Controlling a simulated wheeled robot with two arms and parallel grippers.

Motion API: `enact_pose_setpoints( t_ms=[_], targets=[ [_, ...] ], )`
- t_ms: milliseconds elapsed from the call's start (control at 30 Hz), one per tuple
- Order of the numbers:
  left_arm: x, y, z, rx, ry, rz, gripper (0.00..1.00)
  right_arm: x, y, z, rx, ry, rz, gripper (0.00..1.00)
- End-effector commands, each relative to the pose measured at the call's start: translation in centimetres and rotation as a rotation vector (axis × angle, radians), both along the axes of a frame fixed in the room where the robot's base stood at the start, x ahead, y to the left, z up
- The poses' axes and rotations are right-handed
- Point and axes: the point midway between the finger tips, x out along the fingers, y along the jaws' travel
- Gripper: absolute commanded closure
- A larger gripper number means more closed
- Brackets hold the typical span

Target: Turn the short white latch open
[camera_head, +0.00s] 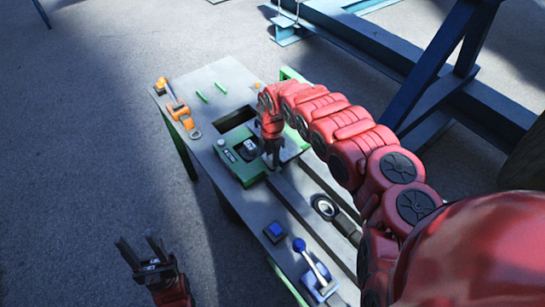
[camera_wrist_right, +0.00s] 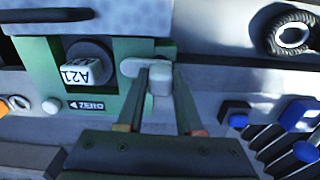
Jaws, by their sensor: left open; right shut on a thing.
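The short white latch (camera_wrist_right: 131,67) shows in the right wrist view on the edge of a green housing (camera_wrist_right: 120,103), just right of a round dark dial marked A21 (camera_wrist_right: 88,65). My right gripper (camera_wrist_right: 161,74) has one finger on each side of the latch's rounded end and is shut on it. The latch's flat part points left from the fingers. In the head view my right gripper (camera_head: 271,153) is over the right side of the green housing (camera_head: 252,176) and hides the latch. My left gripper (camera_head: 146,251) is open and empty, off the bench to the left.
The grey bench (camera_head: 232,76) carries an orange tool (camera_head: 178,108) at its far left. A blue-knobbed lever (camera_head: 314,266), a blue button (camera_head: 275,232) and a dark ring (camera_head: 325,207) are at its near end. Blue steel beams (camera_head: 440,75) stand beyond my right arm. Floor left of the bench is clear.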

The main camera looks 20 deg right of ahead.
Motion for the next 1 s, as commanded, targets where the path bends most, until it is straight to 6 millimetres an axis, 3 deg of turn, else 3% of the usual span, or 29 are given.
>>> enact_pose_setpoints(
  t_ms=[667, 700, 833, 1000],
  targets=[
    [0.00, 0.00, -0.04, 0.000, 0.000, 0.000, 0.50, 0.09, -0.07, 0.10, -0.001, -0.003, 0.063, 1.00],
    [0.00, 0.00, -0.05, 0.000, 0.000, 0.000, 0.50, 0.09, -0.07, 0.10, -0.001, -0.003, 0.063, 0.61],
    [0.00, 0.00, -0.05, 0.000, 0.000, 0.000, 0.50, 0.08, -0.04, 0.08, -0.002, -0.002, 0.062, 0.38],
    [0.00, 0.00, -0.05, 0.000, 0.000, 0.000, 0.50, 0.04, -0.03, 0.05, -0.001, -0.001, 0.061, 0.35]
  ],
)
